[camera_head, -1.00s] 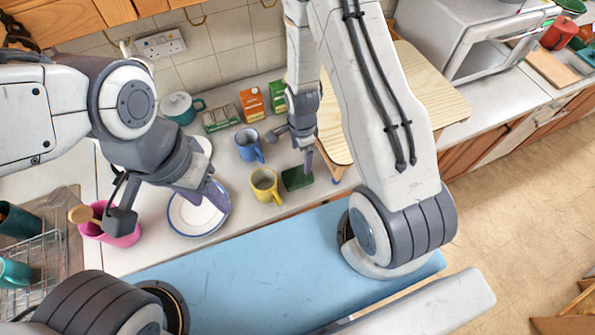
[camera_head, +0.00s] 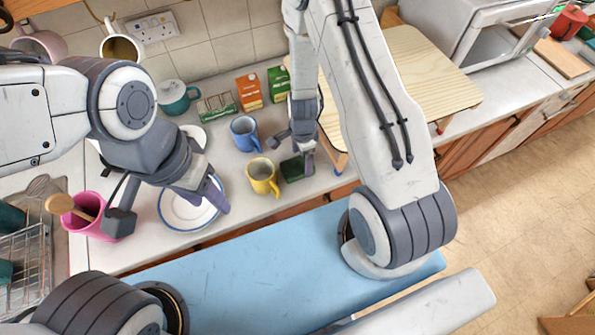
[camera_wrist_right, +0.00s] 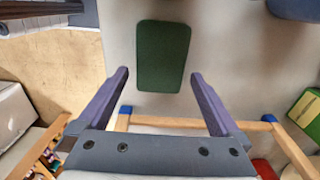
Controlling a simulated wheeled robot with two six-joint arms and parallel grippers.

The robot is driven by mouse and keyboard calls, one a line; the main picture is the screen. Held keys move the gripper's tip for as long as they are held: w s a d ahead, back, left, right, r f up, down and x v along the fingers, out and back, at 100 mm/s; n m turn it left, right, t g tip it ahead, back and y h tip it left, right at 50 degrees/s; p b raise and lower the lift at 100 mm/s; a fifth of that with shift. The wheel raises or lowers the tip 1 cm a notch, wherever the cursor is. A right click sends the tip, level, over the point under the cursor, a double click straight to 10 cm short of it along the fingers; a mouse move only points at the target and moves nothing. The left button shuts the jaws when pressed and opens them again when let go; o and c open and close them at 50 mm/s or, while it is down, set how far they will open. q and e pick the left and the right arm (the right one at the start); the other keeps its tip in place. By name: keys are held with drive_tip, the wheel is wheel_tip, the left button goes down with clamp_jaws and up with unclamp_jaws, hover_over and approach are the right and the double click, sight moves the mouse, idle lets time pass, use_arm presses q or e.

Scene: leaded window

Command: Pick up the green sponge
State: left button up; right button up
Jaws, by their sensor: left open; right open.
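The green sponge (camera_head: 292,169) lies flat on the counter, right of the yellow mug, partly hidden by my right gripper in the head view. In the right wrist view the sponge (camera_wrist_right: 163,56) lies whole and dark green ahead of the open fingers, within the span between them and not touching them. My right gripper (camera_head: 297,152) is open and empty, over the sponge; its fingers also show in the right wrist view (camera_wrist_right: 159,75). My left gripper (camera_head: 172,215) is open and empty, over the blue-rimmed plate and beside the pink mug.
A yellow mug (camera_head: 263,177) and a blue mug (camera_head: 244,134) stand left of the sponge. A wooden stand (camera_head: 418,70) with legs is close on its right. The plate (camera_head: 183,212) and pink mug (camera_head: 88,212) are further left. Cartons (camera_head: 249,92) stand behind.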

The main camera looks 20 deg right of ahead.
sight(302, 164)
wheel_tip(302, 164, down, 2)
drive_tip(key=shift+f+b, duration=0.15)
drive_tip(key=shift+b, duration=0.35)
use_arm(q)
drive_tip(key=shift+f, duration=0.95)
use_arm(e)
drive_tip(key=shift+c, duration=0.3)
drive_tip(key=c, duration=1.2)
wheel_tip(302, 164, up, 8)
drive_tip(key=p, duration=0.8)
drive_tip(key=shift+r, duration=0.25)
use_arm(q)
wheel_tip(302, 164, up, 9)
drive_tip(key=p, duration=0.1)
use_arm(e)
drive_tip(key=shift+r, duration=0.9)
use_arm(q)
drive_tip(key=shift+f, duration=0.1)
